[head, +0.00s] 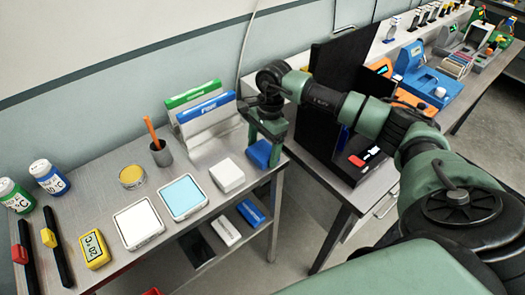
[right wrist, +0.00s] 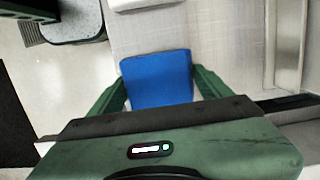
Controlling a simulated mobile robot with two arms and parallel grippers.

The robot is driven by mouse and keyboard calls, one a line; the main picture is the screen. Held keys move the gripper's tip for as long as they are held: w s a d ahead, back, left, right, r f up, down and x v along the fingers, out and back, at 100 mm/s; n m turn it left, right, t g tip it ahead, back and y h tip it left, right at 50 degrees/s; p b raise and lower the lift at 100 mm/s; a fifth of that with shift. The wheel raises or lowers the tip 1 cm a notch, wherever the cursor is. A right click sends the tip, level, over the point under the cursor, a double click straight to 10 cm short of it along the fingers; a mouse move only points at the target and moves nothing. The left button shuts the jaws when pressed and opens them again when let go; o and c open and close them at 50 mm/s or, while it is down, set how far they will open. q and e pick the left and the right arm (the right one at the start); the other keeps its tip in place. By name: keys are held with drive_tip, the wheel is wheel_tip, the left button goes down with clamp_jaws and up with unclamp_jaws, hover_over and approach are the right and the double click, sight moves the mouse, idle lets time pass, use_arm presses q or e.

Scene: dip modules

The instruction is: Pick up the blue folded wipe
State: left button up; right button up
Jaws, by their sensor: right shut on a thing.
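The blue folded wipe (head: 260,152) is at the right end of the grey metal bench in the head view. It also shows in the right wrist view (right wrist: 157,79), as a blue block between the two green fingers. My right gripper (head: 266,140) reaches down over it from the right, and its fingers (right wrist: 155,92) are shut on the wipe's two sides. Part of the wipe is hidden by the gripper. I cannot tell whether the wipe touches the bench top. My left gripper is not in view.
A white folded wipe (head: 227,175) lies left of the blue one. A blue-topped tray (head: 182,196), a white tray (head: 138,223) and a pen cup (head: 161,153) are further left. A black panel (head: 340,85) stands right.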

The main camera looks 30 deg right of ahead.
sight(263, 150)
drive_tip(key=shift+r, duration=0.15)
wheel_tip(263, 150, up, 20)
drive_tip(key=b, duration=0.3)
drive_tip(key=shift+b, duration=0.3)
